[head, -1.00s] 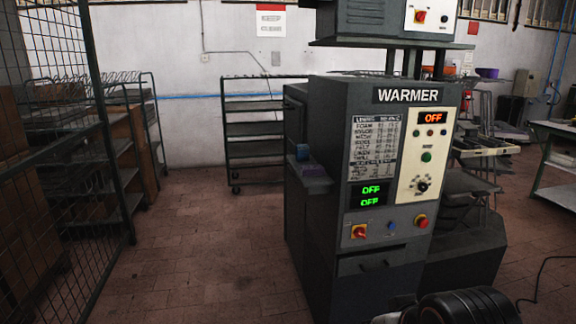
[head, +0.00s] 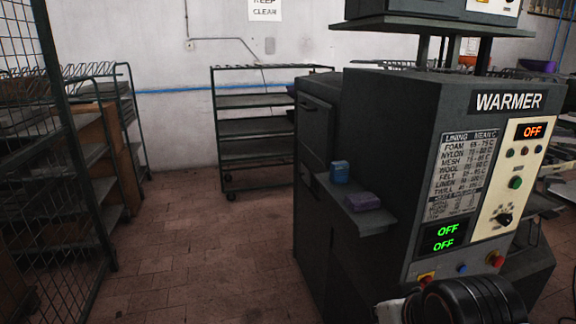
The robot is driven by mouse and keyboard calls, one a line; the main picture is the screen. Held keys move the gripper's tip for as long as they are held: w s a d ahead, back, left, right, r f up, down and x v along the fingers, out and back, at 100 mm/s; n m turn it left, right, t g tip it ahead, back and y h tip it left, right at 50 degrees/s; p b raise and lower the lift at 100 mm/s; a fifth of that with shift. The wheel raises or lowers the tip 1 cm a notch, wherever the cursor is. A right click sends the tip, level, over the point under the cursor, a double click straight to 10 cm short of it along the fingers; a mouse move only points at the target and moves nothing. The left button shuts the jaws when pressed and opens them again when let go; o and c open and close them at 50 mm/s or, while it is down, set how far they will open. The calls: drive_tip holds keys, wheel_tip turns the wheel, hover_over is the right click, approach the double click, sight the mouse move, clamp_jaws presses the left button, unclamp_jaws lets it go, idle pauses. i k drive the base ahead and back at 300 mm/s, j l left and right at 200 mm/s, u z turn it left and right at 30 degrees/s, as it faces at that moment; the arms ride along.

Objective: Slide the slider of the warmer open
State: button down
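The warmer (head: 395,125) is a large dark grey cabinet on the right, with a "WARMER" sign and a control front facing right. On its left side is an upright dark panel (head: 315,135) with a small handle-like bar near its top. The panel looks closed, but I cannot tell for sure that it is the slider. Its lower part is partly hidden by a side shelf (head: 372,222). A black ribbed part of my arm shows at the bottom right, in front of the warmer. My gripper's fingers are not visible.
A blue item (head: 340,172) and a purple item (head: 363,201) sit on the side shelf. A wheeled rack (head: 255,128) stands behind, near the wall. A wire mesh partition (head: 75,160) is at the left. The tiled floor (head: 200,250) between is clear.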

sight(304, 174)
drive_tip(key=i+j+z, duration=0.25)
drive_tip(key=i+j, duration=1.25)
drive_tip(key=i, duration=0.15)
